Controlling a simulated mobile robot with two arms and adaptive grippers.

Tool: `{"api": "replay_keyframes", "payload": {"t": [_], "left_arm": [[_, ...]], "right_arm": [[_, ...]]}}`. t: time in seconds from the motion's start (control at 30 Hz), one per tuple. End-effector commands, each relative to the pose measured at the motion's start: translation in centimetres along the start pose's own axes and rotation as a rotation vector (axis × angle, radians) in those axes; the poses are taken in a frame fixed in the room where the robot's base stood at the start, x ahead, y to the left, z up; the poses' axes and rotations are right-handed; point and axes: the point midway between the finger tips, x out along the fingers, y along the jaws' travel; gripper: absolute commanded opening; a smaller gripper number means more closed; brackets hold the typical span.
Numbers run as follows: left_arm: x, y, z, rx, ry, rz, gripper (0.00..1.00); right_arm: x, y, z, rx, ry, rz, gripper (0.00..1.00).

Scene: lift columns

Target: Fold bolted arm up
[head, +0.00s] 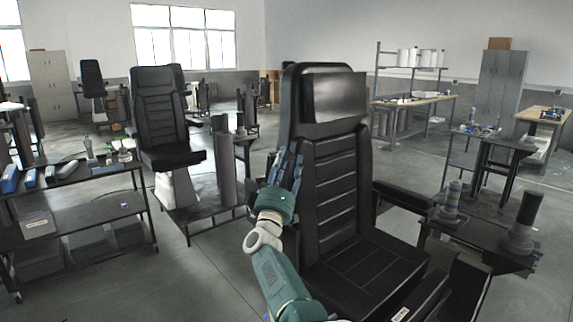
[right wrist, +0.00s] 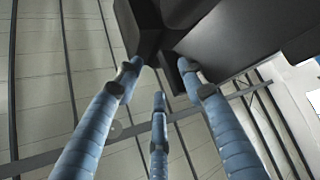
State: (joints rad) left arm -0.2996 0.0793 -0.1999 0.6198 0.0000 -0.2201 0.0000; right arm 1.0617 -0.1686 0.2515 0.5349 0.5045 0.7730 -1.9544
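A black padded operator chair (head: 337,190) stands close in front of me. Its armrest on the picture's right (head: 404,196) lies level beside the backrest. An armrest on the near left side cannot be made out clearly. My right gripper (head: 289,166) is up against the left edge of the backrest in the head view, blue fingers pointing up. In the right wrist view, its fingers (right wrist: 158,75) are spread apart below a dark block (right wrist: 160,32), with the tips close to it. I cannot tell whether they touch it. My left gripper is not in view.
A second black chair (head: 163,115) is behind on the left. A dark cart (head: 82,208) with tools stands at far left. Bare floor (head: 215,275) lies left of my right arm.

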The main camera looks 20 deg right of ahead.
Motion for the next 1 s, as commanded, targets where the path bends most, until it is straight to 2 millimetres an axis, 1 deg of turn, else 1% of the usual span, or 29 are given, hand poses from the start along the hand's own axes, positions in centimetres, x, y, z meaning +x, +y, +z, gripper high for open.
{"api": "replay_keyframes", "payload": {"t": [0.03, 0.27, 0.37, 0.47, 0.57, 0.83, 0.9, 1.0], "left_arm": [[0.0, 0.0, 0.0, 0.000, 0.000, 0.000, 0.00], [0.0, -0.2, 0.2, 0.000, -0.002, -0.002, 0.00], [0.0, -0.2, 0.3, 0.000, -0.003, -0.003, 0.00], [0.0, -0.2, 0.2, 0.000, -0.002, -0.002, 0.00], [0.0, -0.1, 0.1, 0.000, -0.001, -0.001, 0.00], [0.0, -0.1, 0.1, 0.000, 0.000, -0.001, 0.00], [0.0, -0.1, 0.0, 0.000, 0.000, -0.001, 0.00], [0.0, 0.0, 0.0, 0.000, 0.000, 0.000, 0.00]], "right_arm": [[0.3, 0.5, 0.0, 0.001, -0.001, 0.011, 0.35], [0.1, 0.4, -0.1, 0.002, -0.001, 0.008, 0.35], [-0.2, 0.2, -0.1, 0.002, -0.001, 0.006, 0.35], [-1.0, 0.1, -0.1, 0.003, 0.000, 0.005, 0.35], [-2.2, -0.1, -0.1, 0.004, -0.001, 0.002, 0.35], [-6.0, -0.2, 0.1, 0.002, -0.003, -0.001, 0.35], [-6.8, -0.2, 0.1, 0.001, -0.002, 0.000, 0.35], [-7.3, -0.2, 0.1, 0.000, -0.002, 0.000, 0.35]]}}
